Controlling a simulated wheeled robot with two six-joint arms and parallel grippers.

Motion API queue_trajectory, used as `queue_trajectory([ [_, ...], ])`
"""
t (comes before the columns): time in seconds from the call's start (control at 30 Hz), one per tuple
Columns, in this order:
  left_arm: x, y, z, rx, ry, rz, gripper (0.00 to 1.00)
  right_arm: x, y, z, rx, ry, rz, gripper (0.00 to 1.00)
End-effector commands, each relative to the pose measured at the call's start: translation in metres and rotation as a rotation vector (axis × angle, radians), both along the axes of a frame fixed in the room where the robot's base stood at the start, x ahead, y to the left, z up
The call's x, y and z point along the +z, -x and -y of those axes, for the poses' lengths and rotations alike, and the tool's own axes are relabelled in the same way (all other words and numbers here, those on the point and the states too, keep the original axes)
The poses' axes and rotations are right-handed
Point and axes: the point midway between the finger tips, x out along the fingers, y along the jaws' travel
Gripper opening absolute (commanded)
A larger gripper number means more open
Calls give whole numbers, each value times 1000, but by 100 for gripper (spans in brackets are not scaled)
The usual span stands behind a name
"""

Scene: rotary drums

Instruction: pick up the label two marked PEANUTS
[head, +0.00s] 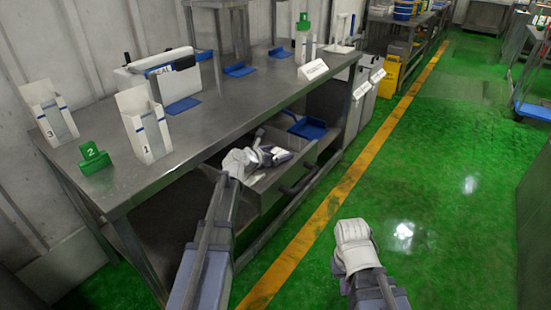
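A white sign (313,70) with dark lettering stands on the steel table toward its far right end; its text is small and may read PEANUTS. A green tag marked 2 (93,158) stands near the table's left front edge, with no readable PEANUTS lettering. My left gripper (278,156) is beside the table's front edge, below the top and over the open drawer, apart from both. Its fingers are too small to tell open from shut. My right arm's white end (353,240) is over the green floor, right of the table; its fingers are hidden.
The steel table (215,110) carries white holders marked 3 (50,112) and 1 (146,124), a white box (165,75) and blue scoops (184,105). White bins (358,105) with signs stand beyond the table. The green floor (430,180) to the right is clear.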

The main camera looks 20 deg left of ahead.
Motion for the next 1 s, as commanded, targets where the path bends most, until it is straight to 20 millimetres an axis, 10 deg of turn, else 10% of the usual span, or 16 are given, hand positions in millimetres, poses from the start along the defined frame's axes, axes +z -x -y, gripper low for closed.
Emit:
queue_trajectory([
  [0.63,0,0,0,0,0,0,22,0,0,0,0,0,0,0],
  [1.0,3,0,0,0,0,0,20,3,0,0,0,0,0,0],
])
